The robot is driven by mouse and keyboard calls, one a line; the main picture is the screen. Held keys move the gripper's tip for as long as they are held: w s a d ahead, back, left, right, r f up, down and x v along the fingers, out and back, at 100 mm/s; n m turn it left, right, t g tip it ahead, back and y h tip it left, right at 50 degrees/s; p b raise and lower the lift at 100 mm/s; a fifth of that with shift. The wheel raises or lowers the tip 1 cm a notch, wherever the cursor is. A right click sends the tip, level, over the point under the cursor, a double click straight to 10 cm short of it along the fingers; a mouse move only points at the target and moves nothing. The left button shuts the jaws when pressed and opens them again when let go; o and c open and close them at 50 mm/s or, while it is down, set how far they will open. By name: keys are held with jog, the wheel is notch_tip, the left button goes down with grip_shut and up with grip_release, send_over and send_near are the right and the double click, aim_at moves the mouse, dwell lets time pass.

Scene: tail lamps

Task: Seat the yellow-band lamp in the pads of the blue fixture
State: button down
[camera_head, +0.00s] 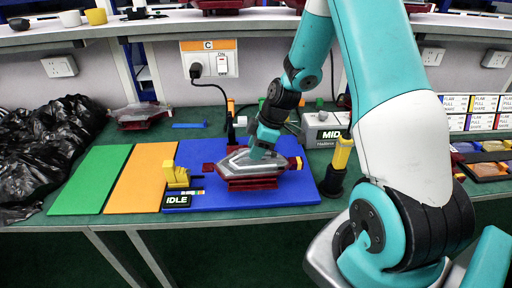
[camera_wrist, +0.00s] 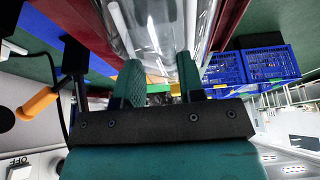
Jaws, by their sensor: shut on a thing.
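The lamp (camera_head: 238,164), with a clear grey lens and dark red body, is over the middle of the blue fixture (camera_head: 212,203). My gripper (camera_head: 260,150) reaches down from above and is shut on it. A yellow patch (camera_head: 298,163) shows at the lamp's right end; I cannot tell whether it is the band or part of the fixture. In the wrist view, the green fingers of my gripper (camera_wrist: 160,80) are on either side of the clear lens (camera_wrist: 155,28). The pads are hidden beneath the lamp, so I cannot tell if it rests in them.
A yellow clamp-like block (camera_head: 176,174) and an IDLE display (camera_head: 177,201) stand on the fixture's left. A black-and-yellow post (camera_head: 338,165) stands close on the right. Another lamp (camera_head: 139,114) lies behind left. Orange (camera_head: 148,178) and green (camera_head: 91,180) mats are clear. Black bags (camera_head: 50,145) lie far left.

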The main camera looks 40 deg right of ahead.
jog(key=shift+f+b, duration=0.5)
jog(key=shift+f, duration=0.2)
jog(key=c, duration=0.6)
grip_release()
jog(key=shift+c, duration=0.2)
jog(key=v, duration=1.7)
jog(key=shift+r, duration=0.3)
